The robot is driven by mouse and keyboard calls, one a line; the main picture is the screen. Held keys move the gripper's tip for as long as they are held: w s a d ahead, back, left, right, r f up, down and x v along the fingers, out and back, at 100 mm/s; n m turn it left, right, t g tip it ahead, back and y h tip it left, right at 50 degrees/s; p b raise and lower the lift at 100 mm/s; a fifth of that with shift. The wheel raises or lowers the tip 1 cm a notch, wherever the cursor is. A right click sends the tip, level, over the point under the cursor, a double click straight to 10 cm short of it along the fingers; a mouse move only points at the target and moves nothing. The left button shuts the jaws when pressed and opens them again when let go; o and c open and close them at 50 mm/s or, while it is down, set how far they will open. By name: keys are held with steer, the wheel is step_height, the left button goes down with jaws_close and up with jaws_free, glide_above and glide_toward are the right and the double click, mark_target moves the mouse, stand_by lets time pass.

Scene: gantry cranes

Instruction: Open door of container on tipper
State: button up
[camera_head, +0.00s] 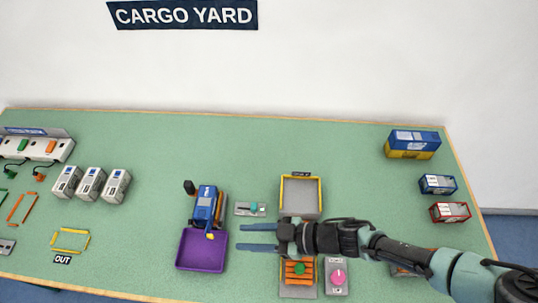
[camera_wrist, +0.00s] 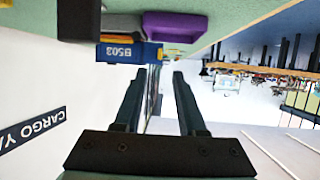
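The blue container (camera_head: 206,205) sits on the orange-sided tipper (camera_head: 222,212) left of the table's middle. A small yellow part (camera_head: 210,236) shows at its near end, above the purple tray (camera_head: 188,262); whether the door is open I cannot tell. In the wrist view the container (camera_wrist: 118,51) carries the marking B503, and the purple tray (camera_wrist: 180,24) lies beyond it. My gripper (camera_head: 239,237) points left, to the right of the container's near end. Its two fingers are spread with nothing between them. In the wrist view my gripper (camera_wrist: 160,76) shows the same gap.
A small panel with a teal knob (camera_head: 250,209) lies right of the tipper. A grey tray with yellow edges (camera_head: 301,197) stands behind my arm. An orange panel with a green knob (camera_head: 299,269) and a pink-knobbed panel (camera_head: 337,276) lie below it. Grey containers (camera_head: 91,183) stand left.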

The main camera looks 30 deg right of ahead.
steer(key=p+v, duration=0.1)
steer(key=v, duration=0.4)
stand_by(0.3)
